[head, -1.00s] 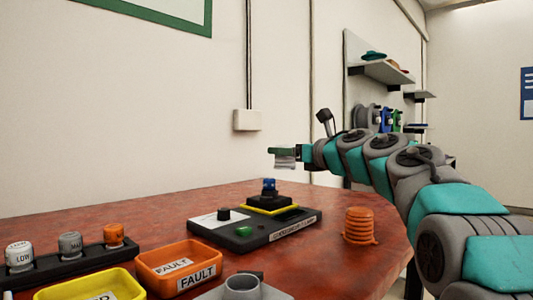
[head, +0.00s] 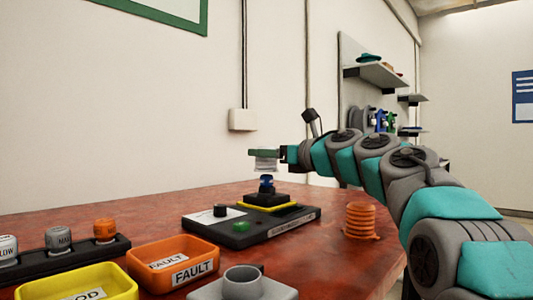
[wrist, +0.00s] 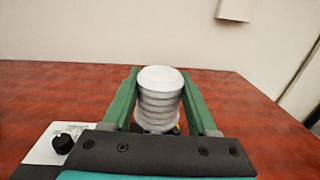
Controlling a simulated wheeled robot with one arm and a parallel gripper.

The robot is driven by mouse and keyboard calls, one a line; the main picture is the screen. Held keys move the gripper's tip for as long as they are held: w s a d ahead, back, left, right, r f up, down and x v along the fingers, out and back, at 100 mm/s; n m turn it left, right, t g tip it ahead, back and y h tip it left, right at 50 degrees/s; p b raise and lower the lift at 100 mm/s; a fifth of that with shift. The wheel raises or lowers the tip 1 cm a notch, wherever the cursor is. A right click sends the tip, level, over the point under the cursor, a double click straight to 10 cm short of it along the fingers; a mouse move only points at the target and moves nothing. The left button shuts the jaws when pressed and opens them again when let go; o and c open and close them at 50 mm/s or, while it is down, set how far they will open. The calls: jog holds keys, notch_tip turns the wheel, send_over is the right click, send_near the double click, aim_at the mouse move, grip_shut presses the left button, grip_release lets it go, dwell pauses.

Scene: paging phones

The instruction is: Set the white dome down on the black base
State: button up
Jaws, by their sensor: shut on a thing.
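The white dome (wrist: 160,95), ribbed and pale, is held between the two green fingers of my gripper (wrist: 158,100) in the wrist view. In the head view my gripper (head: 264,153) is shut on the dome (head: 266,164), which hangs upright just above a small blue part (head: 266,182). That blue part sits on top of the black base (head: 267,198), which has a yellow edge and stands on a dark panel. The dome hides most of the base in the wrist view. I cannot tell whether the dome touches the blue part.
The dark panel (head: 203,225) carries a black knob (head: 220,210) and a green button (head: 241,227). An orange coil (head: 360,220) stands to its right. Orange FAULT (head: 205,253) and yellow (head: 120,280) bins, a grey cup holder (head: 242,283) and a rack of labelled caps (head: 75,252) are nearer.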

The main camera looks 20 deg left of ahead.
aim_at(274, 167)
jog(key=shift+d+f+b, duration=0.15)
jog(key=shift+f+b, duration=0.2)
jog(key=shift+b, duration=0.2)
dwell(0.4)
jog(key=shift+f+b, duration=1.35)
jog(key=shift+b, duration=0.1)
dwell(1.8)
jog(key=shift+f+b, duration=0.45)
jog(key=shift+b, duration=0.05)
